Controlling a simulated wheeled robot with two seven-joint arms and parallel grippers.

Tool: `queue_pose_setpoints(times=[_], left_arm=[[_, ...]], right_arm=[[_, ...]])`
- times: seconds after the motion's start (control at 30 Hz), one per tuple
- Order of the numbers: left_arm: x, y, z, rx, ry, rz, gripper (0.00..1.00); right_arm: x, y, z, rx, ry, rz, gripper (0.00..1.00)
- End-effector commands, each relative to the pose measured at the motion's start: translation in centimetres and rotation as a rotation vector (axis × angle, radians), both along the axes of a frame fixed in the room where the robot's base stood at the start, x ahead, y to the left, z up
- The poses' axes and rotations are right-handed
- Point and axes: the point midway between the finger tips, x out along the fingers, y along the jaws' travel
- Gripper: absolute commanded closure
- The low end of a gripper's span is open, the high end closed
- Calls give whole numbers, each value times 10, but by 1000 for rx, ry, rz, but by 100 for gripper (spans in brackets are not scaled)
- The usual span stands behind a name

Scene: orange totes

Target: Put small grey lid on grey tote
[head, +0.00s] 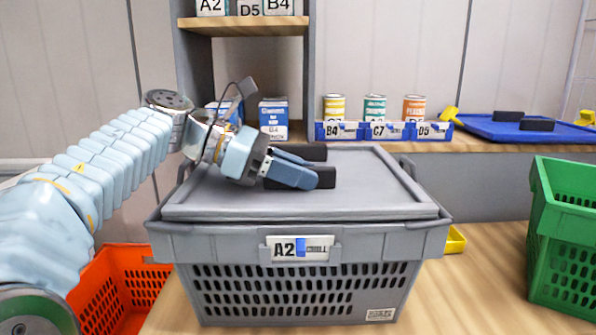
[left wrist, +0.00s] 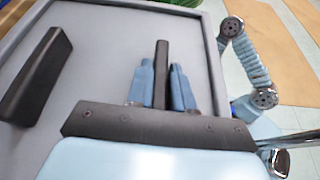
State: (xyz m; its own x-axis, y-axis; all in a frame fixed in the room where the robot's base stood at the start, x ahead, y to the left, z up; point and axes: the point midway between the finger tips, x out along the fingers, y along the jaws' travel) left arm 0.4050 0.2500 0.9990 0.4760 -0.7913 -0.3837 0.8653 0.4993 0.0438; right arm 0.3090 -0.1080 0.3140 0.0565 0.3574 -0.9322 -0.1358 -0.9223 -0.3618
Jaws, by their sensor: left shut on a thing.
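The grey lid (head: 355,198) lies flat over the top of the grey tote (head: 240,243), with its front edge just inside the tote's front rim. I cannot tell whether it rests fully or sits slightly above. The lid has two black handles. My left gripper (head: 298,170) is shut on the nearer handle (head: 323,178), with a finger on each side. In the left wrist view this handle (left wrist: 162,72) stands between the blue fingers (left wrist: 162,88), and the farther handle (left wrist: 38,72) is free on the left. My right gripper is not in view.
The tote stands on a wooden surface (head: 480,290). An orange crate (head: 128,280) is at left, a green crate (head: 565,225) at right. Behind are a shelf with boxes, a blue bin (head: 385,131) with cans above, and a blue lid (head: 480,125) with black handles.

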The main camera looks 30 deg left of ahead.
Motion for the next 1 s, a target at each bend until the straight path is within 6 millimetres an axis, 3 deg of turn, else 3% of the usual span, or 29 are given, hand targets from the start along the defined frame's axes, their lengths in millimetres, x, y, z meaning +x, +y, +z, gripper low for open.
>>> queue_pose_setpoints(times=[1.0], left_arm=[[0, 0, -7, 0, 2, 0, 100]], right_arm=[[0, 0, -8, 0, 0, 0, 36]])
